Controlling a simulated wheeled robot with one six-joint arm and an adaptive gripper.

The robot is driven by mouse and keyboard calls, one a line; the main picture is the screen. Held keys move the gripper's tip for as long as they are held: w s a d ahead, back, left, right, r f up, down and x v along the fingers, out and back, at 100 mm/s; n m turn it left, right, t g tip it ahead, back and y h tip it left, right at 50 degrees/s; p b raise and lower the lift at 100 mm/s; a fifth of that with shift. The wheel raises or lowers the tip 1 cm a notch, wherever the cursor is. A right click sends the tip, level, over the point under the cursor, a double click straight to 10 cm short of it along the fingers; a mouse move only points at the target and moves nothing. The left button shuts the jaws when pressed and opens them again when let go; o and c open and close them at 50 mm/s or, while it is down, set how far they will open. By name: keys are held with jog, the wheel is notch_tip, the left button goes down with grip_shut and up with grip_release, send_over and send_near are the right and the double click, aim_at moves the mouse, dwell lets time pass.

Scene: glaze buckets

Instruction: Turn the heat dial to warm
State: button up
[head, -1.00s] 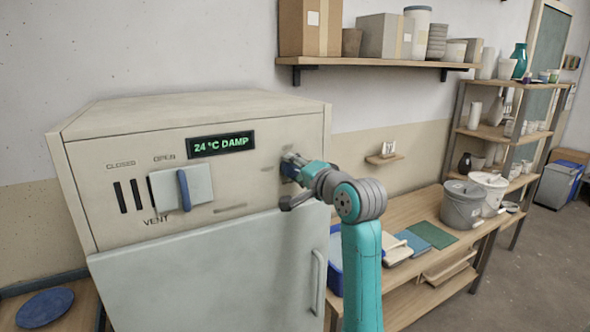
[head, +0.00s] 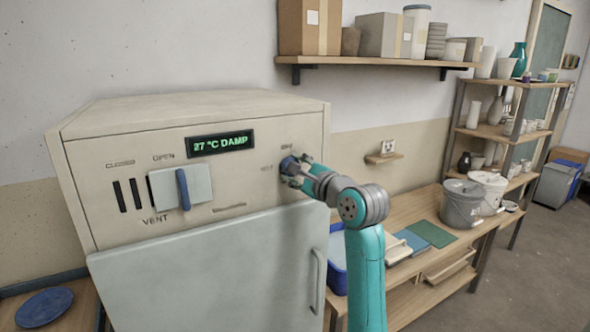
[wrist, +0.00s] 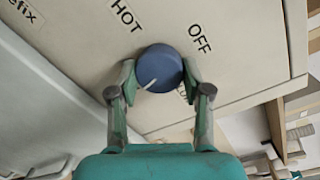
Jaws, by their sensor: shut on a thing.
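The blue round heat dial (head: 287,164) is on the upper right of the cream cabinet's front panel (head: 238,178). In the wrist view the dial (wrist: 161,66) sits between my two fingertips, and its white pointer line points to the lower left. The labels HOT (wrist: 127,15) and OFF (wrist: 200,38) show above the dial. Another label beside the right finger is mostly hidden. My gripper (wrist: 160,76) is shut on the dial; in the head view my gripper (head: 293,173) reaches it from the right. The green display (head: 220,143) reads 27 °C DAMP.
A vent slider (head: 183,189) stands left of the dial, below OPEN. The cabinet door handle (head: 319,282) is below my gripper. To the right, a wooden bench (head: 425,276) holds grey and white buckets. A loaded wall shelf (head: 385,63) hangs above.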

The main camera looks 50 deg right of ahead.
jog(key=shift+m, duration=1.1)
jog(key=o, duration=1.2)
jog(key=shift+c, duration=0.2)
jog(key=v, duration=1.2)
jog(key=shift+f, duration=0.15)
